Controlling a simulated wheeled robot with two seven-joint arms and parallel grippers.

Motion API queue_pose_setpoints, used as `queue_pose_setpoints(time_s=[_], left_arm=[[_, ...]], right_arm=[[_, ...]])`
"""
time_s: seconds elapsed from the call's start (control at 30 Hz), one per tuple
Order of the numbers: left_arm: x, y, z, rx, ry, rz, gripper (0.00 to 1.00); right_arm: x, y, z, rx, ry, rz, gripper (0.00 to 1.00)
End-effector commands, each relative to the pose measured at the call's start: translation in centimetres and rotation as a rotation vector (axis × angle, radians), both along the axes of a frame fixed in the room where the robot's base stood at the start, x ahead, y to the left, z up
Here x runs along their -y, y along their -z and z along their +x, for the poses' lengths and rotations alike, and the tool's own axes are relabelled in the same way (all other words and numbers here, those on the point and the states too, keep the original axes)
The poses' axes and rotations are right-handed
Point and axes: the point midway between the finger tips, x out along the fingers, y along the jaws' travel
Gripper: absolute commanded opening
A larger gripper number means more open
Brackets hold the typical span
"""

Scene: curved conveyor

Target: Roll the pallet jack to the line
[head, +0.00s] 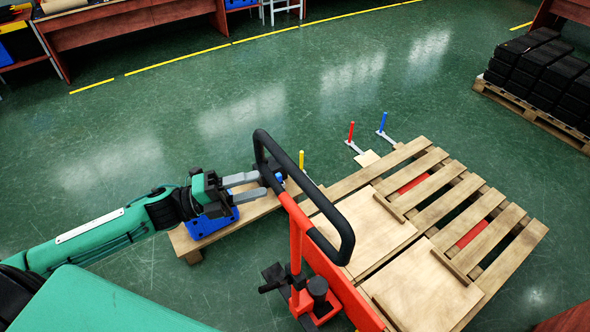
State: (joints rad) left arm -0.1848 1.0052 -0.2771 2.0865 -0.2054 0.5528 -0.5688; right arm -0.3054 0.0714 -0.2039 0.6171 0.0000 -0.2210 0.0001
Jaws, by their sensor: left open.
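The red pallet jack (343,279) stands at lower centre, its black loop handle (343,222) raised and tilted. Its red forks show between the slats of a wooden pallet (508,248), which carries flat boards. My left gripper (262,183) is open at the left side of the handle loop. Its fingertips are close to the black bar; I cannot tell whether they touch it. My right gripper is out of view.
A blue bin (214,224) sits on a wooden plank left of the jack. Black boxes (545,65) stand on another pallet at right.

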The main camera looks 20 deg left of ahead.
Motion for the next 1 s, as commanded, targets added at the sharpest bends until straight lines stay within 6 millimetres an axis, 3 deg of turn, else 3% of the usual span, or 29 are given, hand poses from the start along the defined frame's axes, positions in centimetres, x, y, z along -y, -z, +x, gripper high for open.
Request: queue_pose_setpoints(time_s=[0.2,0.6,1.0], left_arm=[[2.3,-0.9,1.3,0.002,0.001,-0.002,0.45],[6.8,-1.8,3.8,0.002,0.000,-0.001,0.45],[8.4,-1.8,4.6,0.000,0.001,0.000,0.45]], right_arm=[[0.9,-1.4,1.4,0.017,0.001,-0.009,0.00],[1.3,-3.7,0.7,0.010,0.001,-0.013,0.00],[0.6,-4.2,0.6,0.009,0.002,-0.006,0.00]])
